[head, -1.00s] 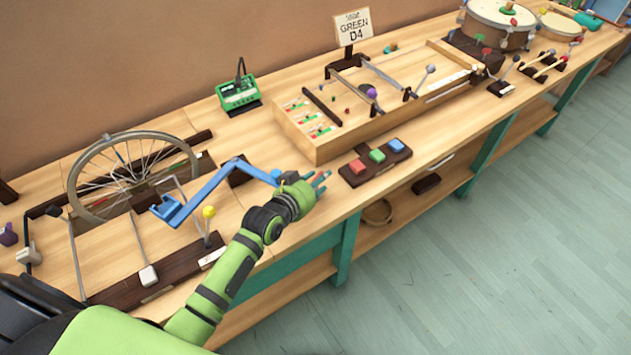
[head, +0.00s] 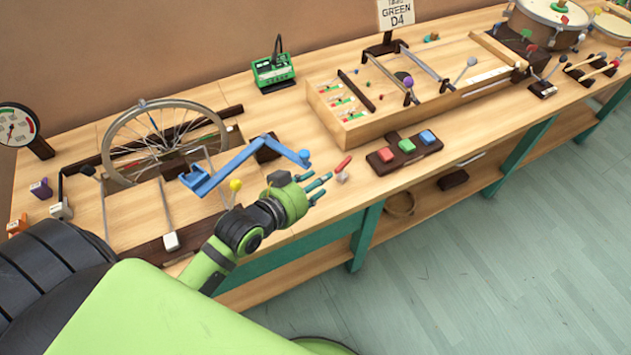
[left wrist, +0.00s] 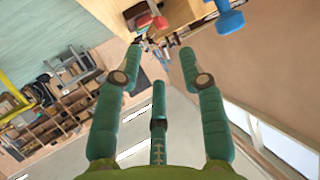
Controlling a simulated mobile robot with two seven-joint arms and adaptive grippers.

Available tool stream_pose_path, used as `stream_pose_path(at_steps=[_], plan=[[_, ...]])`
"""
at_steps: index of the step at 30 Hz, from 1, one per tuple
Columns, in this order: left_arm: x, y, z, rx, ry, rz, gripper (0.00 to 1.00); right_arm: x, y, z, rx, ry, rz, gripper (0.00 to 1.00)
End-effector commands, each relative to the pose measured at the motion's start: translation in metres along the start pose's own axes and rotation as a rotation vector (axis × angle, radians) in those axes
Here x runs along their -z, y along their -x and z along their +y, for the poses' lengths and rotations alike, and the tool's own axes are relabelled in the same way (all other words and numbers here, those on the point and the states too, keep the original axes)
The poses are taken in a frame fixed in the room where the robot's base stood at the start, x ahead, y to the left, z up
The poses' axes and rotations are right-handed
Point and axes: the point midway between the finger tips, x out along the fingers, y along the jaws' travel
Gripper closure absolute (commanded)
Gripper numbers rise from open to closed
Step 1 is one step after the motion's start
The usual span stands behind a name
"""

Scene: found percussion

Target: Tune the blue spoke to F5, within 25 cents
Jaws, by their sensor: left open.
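A spoked wheel (head: 165,140) stands upright in a dark slotted stand on the bench. A blue crank (head: 240,165) with a blue knob (head: 303,157) reaches right from in front of the wheel. A small red-handled tool (head: 343,165) on a pale base stands on the bench, just beyond my fingertips. My left gripper (head: 325,185) is open and empty, above the bench's front edge, apart from both. In the left wrist view its fingers (left wrist: 160,55) are spread, with the red tool (left wrist: 152,20) and blue knob (left wrist: 229,18) ahead.
A green tuner box (head: 273,72) stands behind. Red, green and blue blocks (head: 405,146) sit on a dark board to the right, before a wooden string box (head: 395,125). A dial gauge (head: 17,126) is at far left. A yellow-knobbed rod (head: 236,186) stands near my wrist.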

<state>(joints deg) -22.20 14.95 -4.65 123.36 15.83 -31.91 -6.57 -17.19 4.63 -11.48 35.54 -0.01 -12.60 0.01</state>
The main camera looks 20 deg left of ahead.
Motion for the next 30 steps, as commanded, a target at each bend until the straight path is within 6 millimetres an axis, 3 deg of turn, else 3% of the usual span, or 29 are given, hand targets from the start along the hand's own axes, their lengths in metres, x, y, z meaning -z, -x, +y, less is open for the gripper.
stream_pose_path(at_steps=[3,4,6,7,30], plan=[[0.0,-0.0002,-0.0002,0.0,0.0,0.0,0.6,0.0001,0.0,-0.0006,0.001,0.0,0.0,0.49],[0.0,-0.0002,-0.0002,0.0,0.0,0.0,0.64,0.0001,0.0,-0.0007,0.001,0.0,0.0,0.49],[0.0,-0.0003,-0.0002,0.0,0.0,0.0,0.92,0.0002,0.0,-0.001,0.001,0.0,0.0,0.49],[0.0001,-0.0003,-0.0002,0.0,0.0,0.0,1.0,0.0002,0.0,-0.001,0.001,0.0,0.0,0.49],[0.0001,-0.0006,-0.0002,0.0,0.0,0.0,1.0,0.0002,0.0,-0.0014,0.002,-0.001,0.0,0.49]])
